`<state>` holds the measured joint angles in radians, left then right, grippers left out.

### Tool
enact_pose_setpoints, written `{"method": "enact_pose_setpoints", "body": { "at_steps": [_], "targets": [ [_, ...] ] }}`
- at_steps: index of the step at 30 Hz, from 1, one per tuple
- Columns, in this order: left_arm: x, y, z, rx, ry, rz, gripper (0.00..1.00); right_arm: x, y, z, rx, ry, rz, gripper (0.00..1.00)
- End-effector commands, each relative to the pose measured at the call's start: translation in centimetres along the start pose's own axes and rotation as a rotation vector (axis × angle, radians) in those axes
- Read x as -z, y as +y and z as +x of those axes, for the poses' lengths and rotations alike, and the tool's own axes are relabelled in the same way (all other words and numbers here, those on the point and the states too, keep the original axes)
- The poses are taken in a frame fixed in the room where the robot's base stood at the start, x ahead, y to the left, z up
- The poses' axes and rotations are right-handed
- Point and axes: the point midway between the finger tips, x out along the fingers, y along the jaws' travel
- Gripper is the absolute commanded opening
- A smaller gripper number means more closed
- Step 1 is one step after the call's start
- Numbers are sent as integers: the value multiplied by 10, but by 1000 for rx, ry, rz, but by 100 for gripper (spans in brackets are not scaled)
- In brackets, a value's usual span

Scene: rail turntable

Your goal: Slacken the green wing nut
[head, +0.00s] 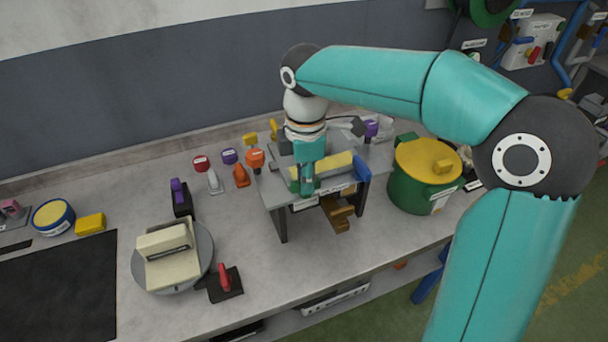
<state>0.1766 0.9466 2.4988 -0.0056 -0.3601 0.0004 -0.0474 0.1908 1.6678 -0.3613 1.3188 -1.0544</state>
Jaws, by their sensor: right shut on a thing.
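My right arm comes in from the right, and its gripper (306,189) points down at the front of a small raised grey stand (275,196). The gripper is shut on the green wing nut (295,185), which shows only as a bit of green at the fingertips. Most of the nut is hidden by the fingers, so its turn angle cannot be told. A pale yellow bar (335,166) lies on the stand just right of the gripper. My left gripper is not in view.
A blue part (362,170) sits at the stand's right end. A green pot with a yellow lid (428,162) stands to the right. A round turntable (203,245) with a cream block is at front left. Several small coloured knobs stand left of the stand.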

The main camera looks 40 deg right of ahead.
Motion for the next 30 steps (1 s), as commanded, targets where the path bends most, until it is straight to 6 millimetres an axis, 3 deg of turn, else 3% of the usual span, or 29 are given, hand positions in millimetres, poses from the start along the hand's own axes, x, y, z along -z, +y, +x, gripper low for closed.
{"method": "enact_pose_setpoints", "body": {
  "at_steps": [9,24,25,28,30],
  "targets": [
    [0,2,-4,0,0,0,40,0,2,-2,-8,3,-121,0],
    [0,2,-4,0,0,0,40,0,2,-2,-10,3,-140,0],
    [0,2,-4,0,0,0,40,0,2,-2,-10,3,-140,19],
    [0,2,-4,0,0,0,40,0,2,-2,-8,2,-140,36],
    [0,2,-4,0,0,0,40,0,2,-1,-7,2,-140,40]
  ]
}}
